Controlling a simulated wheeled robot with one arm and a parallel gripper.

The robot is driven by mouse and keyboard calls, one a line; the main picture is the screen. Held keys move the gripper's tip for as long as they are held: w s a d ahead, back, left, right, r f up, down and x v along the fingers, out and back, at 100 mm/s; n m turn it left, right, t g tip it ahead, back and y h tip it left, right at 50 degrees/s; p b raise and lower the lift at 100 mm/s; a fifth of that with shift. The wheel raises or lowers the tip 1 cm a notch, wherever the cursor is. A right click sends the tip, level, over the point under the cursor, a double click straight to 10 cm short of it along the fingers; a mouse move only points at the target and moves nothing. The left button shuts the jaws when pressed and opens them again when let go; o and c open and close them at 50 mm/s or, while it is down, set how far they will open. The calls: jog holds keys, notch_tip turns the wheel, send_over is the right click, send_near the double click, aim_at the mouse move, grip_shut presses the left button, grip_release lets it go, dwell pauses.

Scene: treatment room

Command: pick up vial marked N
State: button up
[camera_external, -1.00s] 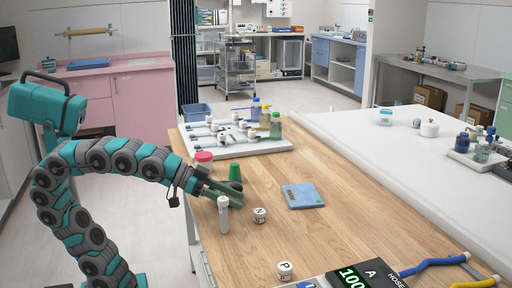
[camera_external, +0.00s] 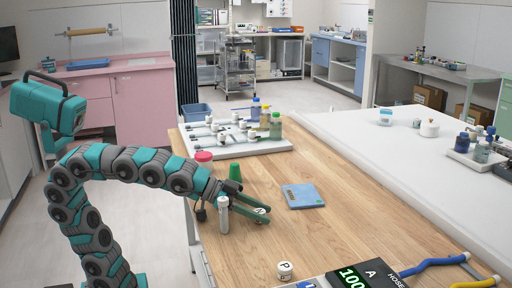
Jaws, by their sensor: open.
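The vial marked N (camera_external: 260,211) is a small white-topped vial standing on the wooden table (camera_external: 330,228). It is partly hidden by my gripper. My gripper (camera_external: 264,213) is open, with its green fingers reaching to the right over the table, at the vial. Whether the vial lies between the fingers or just behind them I cannot tell. Another white vial marked P (camera_external: 285,270) stands nearer the front of the table.
A blue pad (camera_external: 303,196) lies to the right. A black display unit (camera_external: 365,276) is at the front.

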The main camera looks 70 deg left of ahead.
grip_shut()
dwell(0.4)
jog(key=shift+r, duration=0.1)
